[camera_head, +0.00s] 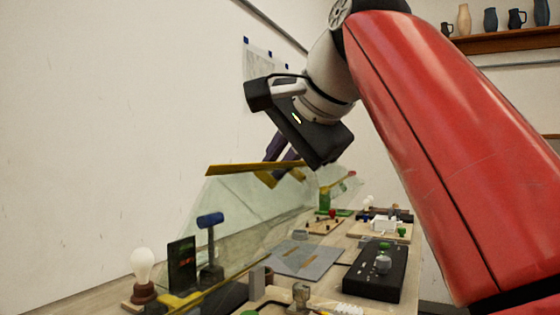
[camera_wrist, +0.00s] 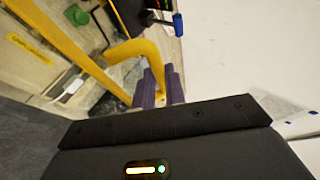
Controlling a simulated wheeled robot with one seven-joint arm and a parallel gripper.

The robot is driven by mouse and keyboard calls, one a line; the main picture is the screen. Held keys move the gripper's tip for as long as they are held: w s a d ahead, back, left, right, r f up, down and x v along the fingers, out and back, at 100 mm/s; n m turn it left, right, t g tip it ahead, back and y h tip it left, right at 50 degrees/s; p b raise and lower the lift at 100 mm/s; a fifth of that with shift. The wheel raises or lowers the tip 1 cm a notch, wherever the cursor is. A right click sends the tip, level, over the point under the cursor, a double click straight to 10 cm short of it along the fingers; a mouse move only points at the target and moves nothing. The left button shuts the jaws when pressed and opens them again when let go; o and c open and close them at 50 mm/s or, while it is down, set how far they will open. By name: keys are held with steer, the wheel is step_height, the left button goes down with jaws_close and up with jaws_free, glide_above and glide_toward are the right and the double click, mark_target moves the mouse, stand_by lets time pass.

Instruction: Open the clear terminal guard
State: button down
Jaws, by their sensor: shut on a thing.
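The clear terminal guard (camera_head: 250,215) is a see-through pane with a yellow top edge (camera_head: 235,169). It stands tilted up over the bench at the wall side in the head view. My gripper (camera_head: 277,163) is at its upper edge, with purple fingers pointing down. In the wrist view my gripper (camera_wrist: 162,86) is shut on the guard's bent yellow handle (camera_wrist: 135,50). The pane's yellow edge bar (camera_wrist: 75,53) runs beside it. The exact finger contact is partly hidden by the handle.
A light bulb (camera_head: 142,268), a blue-topped switch lever (camera_head: 210,222) and a dark panel (camera_head: 181,265) stand at the front left. A black box (camera_head: 375,272), a grey plate (camera_head: 298,258) and small boards lie on the bench. The white wall is close behind.

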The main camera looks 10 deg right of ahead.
steer(key=c, duration=1.5)
jaws_free()
steer(key=shift+o, duration=0.2)
steer(key=v, duration=0.4)
steer(key=shift+s+d+r, duration=0.1)
steer(key=shift+s+r, duration=0.2)
steer(key=s+d, duration=0.5)
steer(key=s, duration=0.6)
steer(key=shift+b, duration=0.45)
